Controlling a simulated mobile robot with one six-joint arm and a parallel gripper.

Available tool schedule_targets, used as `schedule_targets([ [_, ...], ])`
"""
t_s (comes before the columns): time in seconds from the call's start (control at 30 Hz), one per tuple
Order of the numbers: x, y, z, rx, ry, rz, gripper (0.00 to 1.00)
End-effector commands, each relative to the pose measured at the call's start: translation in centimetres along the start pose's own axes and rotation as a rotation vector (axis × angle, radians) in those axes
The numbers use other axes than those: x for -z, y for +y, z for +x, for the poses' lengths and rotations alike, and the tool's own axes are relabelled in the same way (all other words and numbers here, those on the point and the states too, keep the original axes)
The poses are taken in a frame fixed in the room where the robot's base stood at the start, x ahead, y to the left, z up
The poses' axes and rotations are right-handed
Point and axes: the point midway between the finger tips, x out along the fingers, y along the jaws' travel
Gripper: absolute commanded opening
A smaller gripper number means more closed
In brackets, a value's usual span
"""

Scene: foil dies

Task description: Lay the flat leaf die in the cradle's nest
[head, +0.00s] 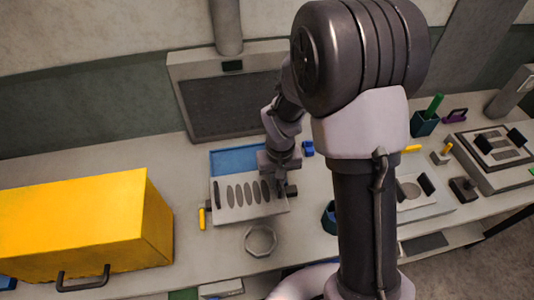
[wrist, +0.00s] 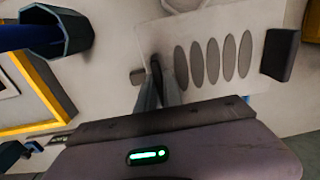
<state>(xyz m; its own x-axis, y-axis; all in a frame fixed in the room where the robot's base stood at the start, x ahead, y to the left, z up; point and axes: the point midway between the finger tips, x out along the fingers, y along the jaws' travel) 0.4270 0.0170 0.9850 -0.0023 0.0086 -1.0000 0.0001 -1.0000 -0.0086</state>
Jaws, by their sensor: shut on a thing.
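A pale rack (head: 250,209) with a row of several grey oval slots stands on the bench below my gripper. My gripper (head: 279,186) is at the rack's right end. In the wrist view my gripper (wrist: 158,98) is shut on a thin dark piece, seen edge-on, which looks like the leaf die (wrist: 156,68). It is upright beside the row of slots; I cannot tell if it is still in the rack. The rack (wrist: 212,25) has a dark end block (wrist: 280,55). A pale plate with a round recess (head: 424,209), possibly the cradle, lies to the right, partly behind my arm.
A large yellow box (head: 80,225) fills the left. A hexagonal ring (head: 260,240) lies before the rack; a blue tray (head: 235,160) lies behind it. A dark hexagonal cup (wrist: 55,35) shows in the wrist view. A grey fixture (head: 490,155) stands far right.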

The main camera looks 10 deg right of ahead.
Motion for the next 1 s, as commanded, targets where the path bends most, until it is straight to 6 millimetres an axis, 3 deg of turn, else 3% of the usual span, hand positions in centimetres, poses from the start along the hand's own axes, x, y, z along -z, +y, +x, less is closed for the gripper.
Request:
schedule_targets([
  [0.4, 10.2, 1.4, 1.1, 0.0, 0.003, 0.002, 0.0],
  [0.53, 12.6, 1.8, 1.3, 0.0, 0.003, 0.001, 0.0],
  [0.77, 14.6, 2.1, 1.5, 0.0, 0.002, 0.0, 0.0],
  [0.9, 14.5, 2.1, 4.4, 0.0, -0.001, 0.0, 0.0],
  [1.0, 14.5, 2.1, 5.1, 0.001, 0.001, 0.001, 0.0],
])
